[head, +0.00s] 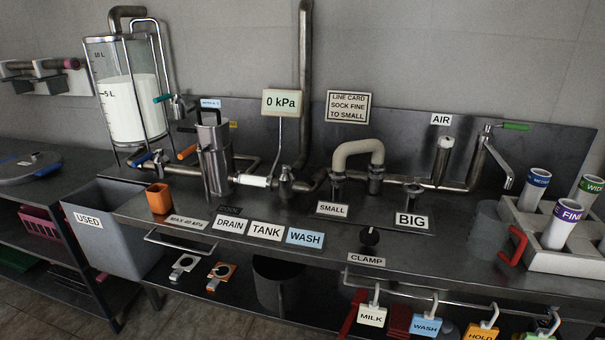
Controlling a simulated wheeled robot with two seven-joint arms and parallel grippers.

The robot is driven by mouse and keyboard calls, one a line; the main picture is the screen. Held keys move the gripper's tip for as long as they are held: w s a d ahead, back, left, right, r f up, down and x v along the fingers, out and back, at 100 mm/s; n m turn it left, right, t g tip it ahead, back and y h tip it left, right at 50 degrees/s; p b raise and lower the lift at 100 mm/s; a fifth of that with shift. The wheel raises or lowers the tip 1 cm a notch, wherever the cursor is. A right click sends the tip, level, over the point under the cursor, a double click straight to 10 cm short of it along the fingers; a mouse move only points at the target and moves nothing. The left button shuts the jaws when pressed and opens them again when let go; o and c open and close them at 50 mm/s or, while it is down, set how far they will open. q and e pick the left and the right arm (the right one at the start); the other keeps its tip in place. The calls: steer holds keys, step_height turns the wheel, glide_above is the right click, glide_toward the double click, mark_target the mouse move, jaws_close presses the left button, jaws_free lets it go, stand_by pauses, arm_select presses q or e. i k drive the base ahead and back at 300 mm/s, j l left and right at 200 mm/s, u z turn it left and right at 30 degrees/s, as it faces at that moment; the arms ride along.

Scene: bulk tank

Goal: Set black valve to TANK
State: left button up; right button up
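The DRAIN label (230,225), TANK label (266,230) and blue WASH label (305,236) stand in a row along the bench front, left of centre. Behind them a metal valve body (286,184) sits on the pipe run, with a dark part (312,185) reaching to its right. I cannot tell surely whether this is the black valve's handle or which label it points to. A black knob (369,236) stands farther right above the CLAMP label (366,259). Neither of my grippers shows in the head view.
A glass tank (133,110) of white liquid stands at the left. A steel cylinder (214,160), an orange cup (159,198) and a grey USED bin (88,222) are near it. Labelled tags hang from the front rail.

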mark_target(303, 177)
steer(key=i+j, duration=0.75)
steer(key=j, duration=0.3)
